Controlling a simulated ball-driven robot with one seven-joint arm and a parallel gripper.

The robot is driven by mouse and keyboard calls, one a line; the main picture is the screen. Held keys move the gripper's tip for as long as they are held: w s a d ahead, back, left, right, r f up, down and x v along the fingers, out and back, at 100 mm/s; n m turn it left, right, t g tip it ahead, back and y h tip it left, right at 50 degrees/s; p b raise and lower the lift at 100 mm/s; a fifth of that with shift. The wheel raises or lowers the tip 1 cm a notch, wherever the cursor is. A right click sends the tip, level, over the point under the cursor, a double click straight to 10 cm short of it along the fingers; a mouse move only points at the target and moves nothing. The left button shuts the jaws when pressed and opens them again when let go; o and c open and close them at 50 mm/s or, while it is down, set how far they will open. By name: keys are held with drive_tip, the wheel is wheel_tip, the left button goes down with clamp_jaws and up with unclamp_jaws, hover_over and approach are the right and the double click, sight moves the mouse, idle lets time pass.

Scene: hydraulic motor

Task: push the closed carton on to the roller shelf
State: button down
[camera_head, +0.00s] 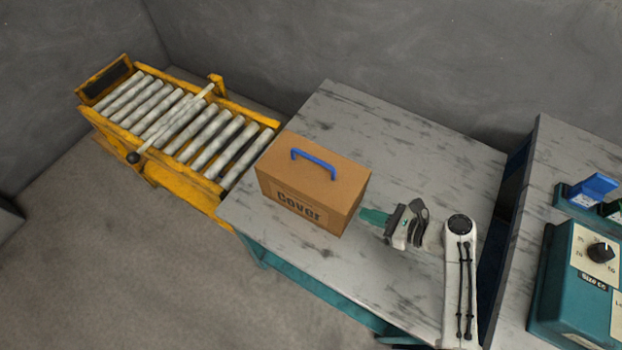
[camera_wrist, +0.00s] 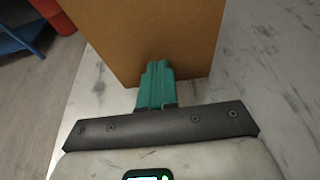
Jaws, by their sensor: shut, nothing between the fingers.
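The closed carton (camera_head: 312,186) is a brown box with a blue handle on top and the word "Cover" on its front. It stands upright on the grey marbled table, near the table's left edge. The roller shelf (camera_head: 160,178) is a yellow frame with several grey rollers, left of the table. My gripper (camera_head: 362,215) is shut and empty, just right of the carton, its teal fingers pointing at the carton's right side. In the wrist view the shut fingers (camera_wrist: 158,68) reach the lower part of the carton's face (camera_wrist: 160,30). I cannot tell whether they touch.
The marbled table (camera_head: 400,150) is bare behind the carton. A bar with a black knob (camera_head: 134,157) lies across the rollers. At the right, a second table holds a teal machine with a dial (camera_head: 599,252). The wrist view shows a red object (camera_wrist: 58,18) at upper left.

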sight(356, 206)
drive_tip(key=shift+w+a, duration=0.1)
idle(0.4)
drive_tip(key=shift+w+a, duration=0.9)
drive_tip(key=shift+a, duration=0.3)
drive_tip(key=shift+w+a, duration=0.9)
drive_tip(key=shift+a, duration=0.25)
drive_tip(key=shift+w+a, duration=0.65)
drive_tip(key=shift+a, duration=0.2)
drive_tip(key=shift+w+a, duration=1.3)
drive_tip(key=shift+a, duration=0.2)
drive_tip(key=shift+w+a, duration=1.25)
drive_tip(key=shift+a, duration=0.25)
drive_tip(key=shift+w+a, duration=0.1)
